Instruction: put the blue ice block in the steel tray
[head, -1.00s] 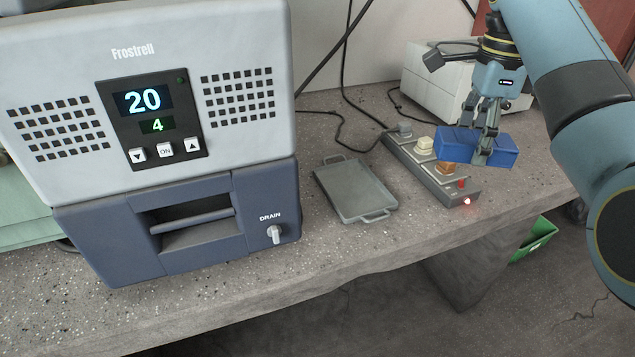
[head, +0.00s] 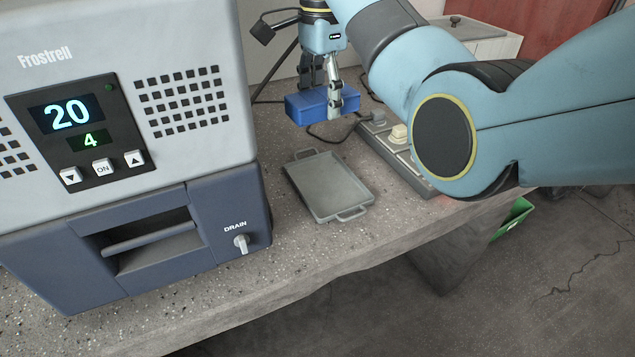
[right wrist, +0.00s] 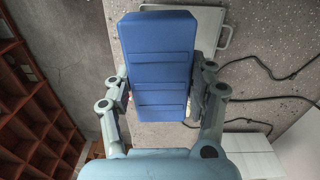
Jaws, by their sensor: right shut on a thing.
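The blue ice block (head: 305,107) is held by my right gripper (head: 322,104), above the bench behind the steel tray. In the right wrist view the block (right wrist: 159,65) sits between the two fingers of my right gripper (right wrist: 163,90), which is shut on its sides. The steel tray (head: 329,186) lies flat and empty on the bench, with a handle at each end. In the right wrist view part of the tray (right wrist: 215,20) shows past the block's far end. My left gripper is not in view.
A grey Frostrell machine (head: 125,110) with a display and a drain knob stands left of the tray. A power strip (head: 392,150) with plugs lies right of the tray, partly hidden by my right arm. Black cables run behind. The bench's front edge (head: 320,270) is clear.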

